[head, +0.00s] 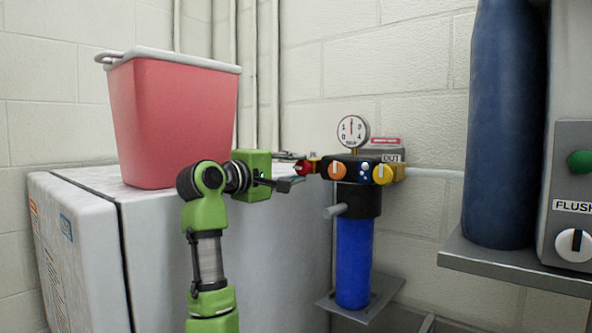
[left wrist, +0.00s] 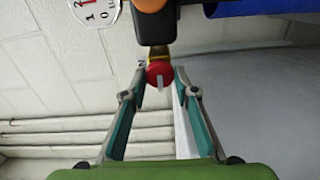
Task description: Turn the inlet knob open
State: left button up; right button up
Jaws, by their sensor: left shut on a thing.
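The inlet knob is red with a pale pointer line and sits on a brass fitting at the left end of the filter head, by the IN label; it shows in the head view (head: 302,168) and in the left wrist view (left wrist: 159,73). In the wrist view its pale line runs up and down the picture. My left gripper (head: 296,171) reaches it from the left. In the wrist view its two fingertips (left wrist: 159,80) are on either side of the knob, shut on it. My right gripper is not in view.
The black filter head carries an orange knob (head: 337,171), a yellow knob (head: 382,174) by OUT and a gauge (head: 352,131). A blue filter housing (head: 353,260) hangs below. A red bin (head: 170,120) stands on the white cabinet (head: 85,255). A dark blue cylinder (head: 503,130) is at right.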

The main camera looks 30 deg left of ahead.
pick_arm(q)
jog(key=shift+n, duration=0.4)
jog(key=o, duration=1.1)
jog(key=shift+c, duration=0.2)
jog(key=shift+s+a, duration=0.1)
jog(key=shift+a, duration=0.05)
jog(key=s, duration=1.2)
jog(key=shift+a, duration=0.45)
